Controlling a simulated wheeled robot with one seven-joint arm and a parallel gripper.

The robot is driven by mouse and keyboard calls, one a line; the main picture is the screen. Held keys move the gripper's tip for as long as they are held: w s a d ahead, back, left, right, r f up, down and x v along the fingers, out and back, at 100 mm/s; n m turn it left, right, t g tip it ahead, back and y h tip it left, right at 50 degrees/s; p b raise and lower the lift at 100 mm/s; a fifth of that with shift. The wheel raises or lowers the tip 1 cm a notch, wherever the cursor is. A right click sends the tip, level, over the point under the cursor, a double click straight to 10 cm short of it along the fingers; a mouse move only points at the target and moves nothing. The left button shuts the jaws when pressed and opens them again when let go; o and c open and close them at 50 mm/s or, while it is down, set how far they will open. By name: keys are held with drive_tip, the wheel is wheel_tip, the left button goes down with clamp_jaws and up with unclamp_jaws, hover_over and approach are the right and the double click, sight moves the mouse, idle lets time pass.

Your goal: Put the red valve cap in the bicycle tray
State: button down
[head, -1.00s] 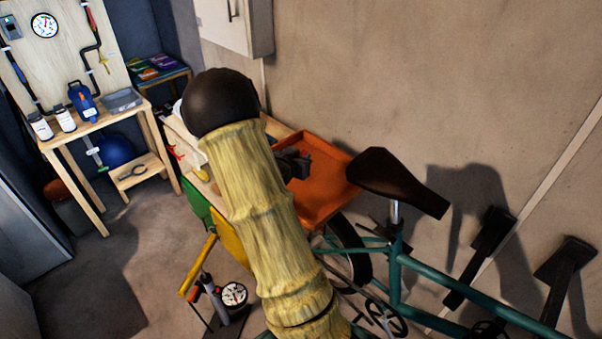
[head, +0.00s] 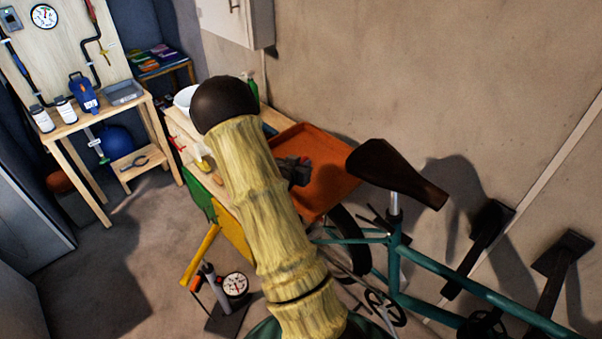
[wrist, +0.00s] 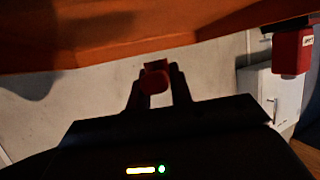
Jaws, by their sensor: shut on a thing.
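My gripper (wrist: 157,85) is shut on the red valve cap (wrist: 155,77), which sits between its dark fingertips in the wrist view. In the head view the gripper (head: 302,172) overlaps the left part of the orange tray (head: 335,187), beside the bicycle saddle; a small spot of red shows at its tip. The tray also spans the top of the wrist view (wrist: 90,38), apart from the cap in the picture. My pale arm hides the tray's left side. I cannot tell the cap's height over the tray.
The brown saddle (head: 392,170) and teal bicycle frame (head: 440,290) stand right of the tray. A wooden bench (head: 185,125) with a green bottle (head: 252,88) is behind my arm. A pump with a gauge (head: 235,285) stands on the floor. A red box (wrist: 293,50) shows in the wrist view.

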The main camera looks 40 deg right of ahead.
drive_tip(key=shift+f+p, duration=0.4)
drive_tip(key=shift+f, duration=1.75)
drive_tip(key=shift+s+f+b, duration=0.1)
drive_tip(key=shift+f+b, duration=0.35)
drive_tip(key=shift+b, duration=0.1)
